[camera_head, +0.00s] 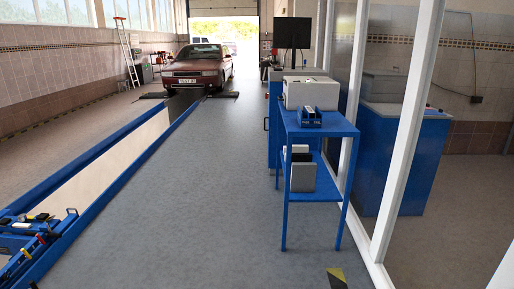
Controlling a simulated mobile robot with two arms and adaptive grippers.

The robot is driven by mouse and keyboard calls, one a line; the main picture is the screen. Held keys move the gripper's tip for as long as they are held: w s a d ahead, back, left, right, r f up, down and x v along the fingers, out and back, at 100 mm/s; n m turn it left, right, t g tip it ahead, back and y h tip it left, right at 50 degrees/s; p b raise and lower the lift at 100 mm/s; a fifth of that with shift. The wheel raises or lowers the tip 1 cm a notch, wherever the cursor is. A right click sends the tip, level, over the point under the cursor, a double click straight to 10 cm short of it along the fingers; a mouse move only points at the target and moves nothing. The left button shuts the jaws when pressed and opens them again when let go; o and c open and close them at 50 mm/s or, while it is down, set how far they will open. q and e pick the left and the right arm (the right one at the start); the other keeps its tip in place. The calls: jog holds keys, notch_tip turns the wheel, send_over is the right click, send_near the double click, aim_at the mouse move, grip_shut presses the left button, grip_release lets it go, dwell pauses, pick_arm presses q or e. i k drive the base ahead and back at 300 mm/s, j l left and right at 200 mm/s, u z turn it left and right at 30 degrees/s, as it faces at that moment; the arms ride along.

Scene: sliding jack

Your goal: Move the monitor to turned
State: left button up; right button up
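The monitor (292,33) is a flat black screen on a stand in the back right of the head view. It is upright behind the blue trolley, and its dark face shows toward me. It is partly small and distant, and its base is hidden behind the white box on the trolley. Neither of my grippers is in view.
A blue trolley (321,131) holds a white box (311,92) and a small blue device (309,118). Glazed white posts (408,130) stand at right. A pit with a blue jack (38,240) runs at left, toward a red car (196,68). The middle grey floor is clear.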

aim_at(284, 28)
jog(key=i+u, duration=0.25)
jog(key=i, duration=3.35)
jog(key=i+j+z, duration=0.15)
jog(key=i, duration=1.05)
jog(key=i+j+z, duration=0.15)
jog(key=i+z, duration=0.15)
jog(key=i, duration=0.2)
jog(key=i+j+z, duration=0.3)
jog(key=i, duration=0.2)
jog(key=i+u, duration=0.1)
jog(key=i, duration=0.2)
